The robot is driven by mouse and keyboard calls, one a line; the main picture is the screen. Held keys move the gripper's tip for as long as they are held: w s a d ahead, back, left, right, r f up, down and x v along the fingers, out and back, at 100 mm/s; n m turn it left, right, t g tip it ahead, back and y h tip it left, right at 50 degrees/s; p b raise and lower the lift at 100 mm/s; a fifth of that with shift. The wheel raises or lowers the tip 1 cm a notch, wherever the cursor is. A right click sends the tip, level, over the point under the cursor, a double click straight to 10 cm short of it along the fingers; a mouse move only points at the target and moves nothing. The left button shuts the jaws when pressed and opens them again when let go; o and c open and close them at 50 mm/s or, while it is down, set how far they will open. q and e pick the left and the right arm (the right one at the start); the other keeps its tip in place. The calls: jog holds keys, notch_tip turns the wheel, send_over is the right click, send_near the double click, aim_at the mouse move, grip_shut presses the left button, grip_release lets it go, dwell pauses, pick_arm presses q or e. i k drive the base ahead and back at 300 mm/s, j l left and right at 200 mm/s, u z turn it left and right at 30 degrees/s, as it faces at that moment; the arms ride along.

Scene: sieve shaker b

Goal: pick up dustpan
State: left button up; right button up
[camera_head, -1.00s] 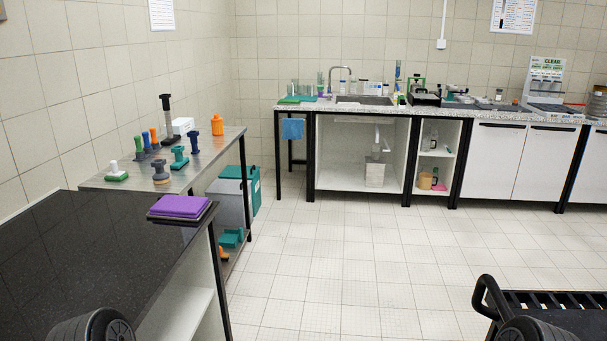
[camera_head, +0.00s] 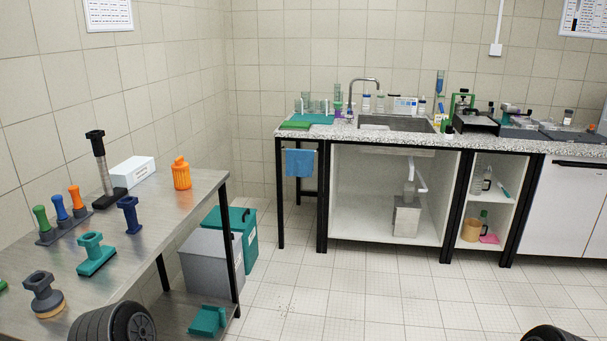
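A teal, angular object (camera_head: 208,320) lies on the lower shelf of the metal table at the left, near its front leg. It may be the dustpan, but its shape is only partly clear. No other thing in view is plainly a dustpan. Neither of my grippers is in view. Only black, rounded parts of my arms show at the bottom edge, at lower left and lower right.
The metal table (camera_head: 150,240) holds coloured stamp-like tools, an orange bottle (camera_head: 181,173) and a white box (camera_head: 133,172). Grey (camera_head: 208,265) and teal (camera_head: 245,235) bins stand on the floor beside it. A sink counter (camera_head: 300,133) lines the back wall. Open tiled floor (camera_head: 340,300) lies between.

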aim_at(207, 320)
jog(key=i, duration=1.1)
jog(key=i+l+u, duration=0.15)
jog(key=i, duration=0.95)
jog(key=i+l+u, duration=0.2)
jog(key=i+u, duration=0.3)
jog(key=i+l+u, duration=0.45)
jog(key=i, duration=0.15)
jog(key=i+l+u, duration=0.5)
